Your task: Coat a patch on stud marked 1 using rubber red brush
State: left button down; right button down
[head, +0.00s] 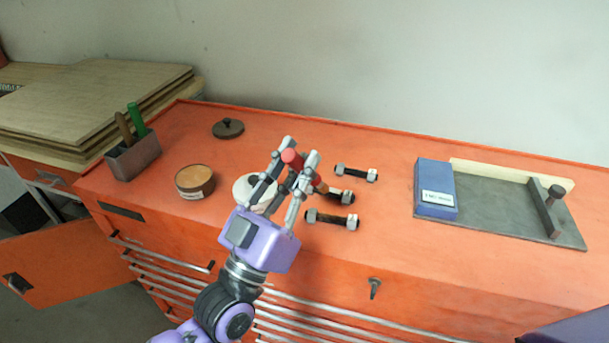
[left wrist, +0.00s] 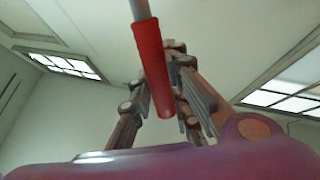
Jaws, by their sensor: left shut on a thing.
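My left gripper (head: 298,170) is shut on the red-handled brush (head: 291,158) above the orange cabinet top. The red handle also shows between the fingers in the left wrist view (left wrist: 150,55). The brush slants down to the right, and its lower end is close to the middle stud (head: 342,196); I cannot tell if they touch. Two more studs with grey nuts lie near it, a back stud (head: 356,173) and a front stud (head: 332,219). No number on any stud is readable. My right gripper is out of view.
A round white container (head: 242,190) is partly hidden behind my left gripper. A brown-topped tin (head: 195,182), a dark lid (head: 228,128) and a grey holder (head: 134,158) with green and brown handles stand left. A blue box (head: 434,182) and a grey plate (head: 490,213) lie right.

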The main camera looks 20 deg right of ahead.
pick_arm(q)
jog(key=shift+s+r+p, duration=0.1)
jog(key=shift+r+p, duration=0.45)
jog(key=shift+r, duration=0.7)
jog(key=shift+f, duration=0.1)
jog(key=shift+f, duration=0.1)
jog(key=shift+w+a+f, duration=0.25)
jog(key=shift+w+a, duration=0.15)
jog(key=shift+a, duration=0.1)
jog(key=shift+w+a+b, duration=0.1)
jog(key=shift+a+b, duration=0.15)
jog(key=shift+b, duration=0.05)
